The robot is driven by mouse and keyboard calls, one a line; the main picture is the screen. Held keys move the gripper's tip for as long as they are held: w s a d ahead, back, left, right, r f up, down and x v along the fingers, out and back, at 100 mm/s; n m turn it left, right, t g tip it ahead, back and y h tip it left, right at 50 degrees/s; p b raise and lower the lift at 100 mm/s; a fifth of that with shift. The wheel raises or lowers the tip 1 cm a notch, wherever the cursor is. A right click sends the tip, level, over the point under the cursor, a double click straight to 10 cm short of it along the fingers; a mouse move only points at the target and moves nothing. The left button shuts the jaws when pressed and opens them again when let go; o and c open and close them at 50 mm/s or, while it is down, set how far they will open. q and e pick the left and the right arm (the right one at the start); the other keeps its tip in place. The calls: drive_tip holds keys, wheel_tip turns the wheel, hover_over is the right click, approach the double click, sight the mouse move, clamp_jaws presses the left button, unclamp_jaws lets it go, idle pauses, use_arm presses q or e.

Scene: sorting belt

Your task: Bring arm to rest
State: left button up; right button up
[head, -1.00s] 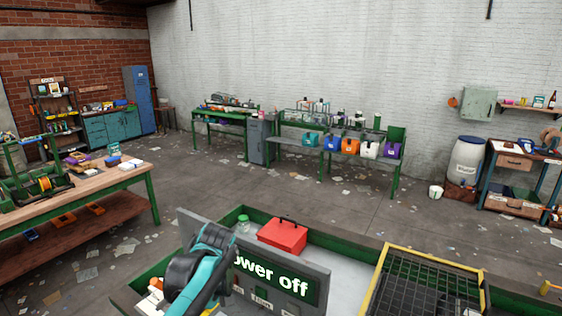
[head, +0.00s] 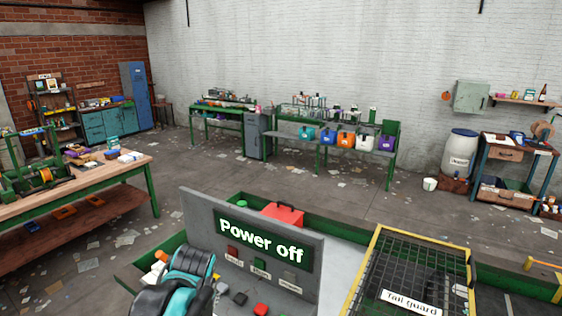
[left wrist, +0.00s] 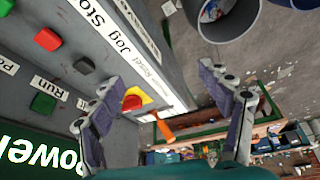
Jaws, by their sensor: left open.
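The control panel (head: 312,258) stands in front of me in the head view, its lit screen (head: 262,238) reading "Power off". My left arm (head: 185,275), teal and black, is low at the panel's left edge; its fingertips cannot be made out there. In the left wrist view my left gripper (left wrist: 158,78) is open, with nothing between its fingers. That view shows a red button (left wrist: 47,39), a green button (left wrist: 42,103) and a red knob on a yellow plate (left wrist: 131,102). The knob appears between the fingers; I cannot tell how far off it is. My right gripper is not in view.
A red toolbox (head: 284,213) sits behind the panel. A yellow-framed mesh guard (head: 372,245) labelled "Tail Guard" is to the right. A wooden workbench (head: 95,185) stands at the left. Open floor (head: 200,178) with scattered papers lies beyond the green frame.

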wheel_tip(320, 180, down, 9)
drive_tip(key=b, duration=0.8)
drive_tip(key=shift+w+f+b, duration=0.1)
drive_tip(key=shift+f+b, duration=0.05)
drive_tip(key=shift+b, duration=0.15)
use_arm(q)
drive_tip(key=s+d+f+m+t+h, duration=0.2)
drive_tip(key=s+f+m, duration=0.6)
drive_tip(key=s+f, duration=0.4)
wheel_tip(320, 180, down, 2)
drive_tip(key=shift+s+d+f+m+t+h, duration=0.25)
drive_tip(key=shift+d+m+t+h, duration=0.25)
drive_tip(key=shift+t, duration=0.4)
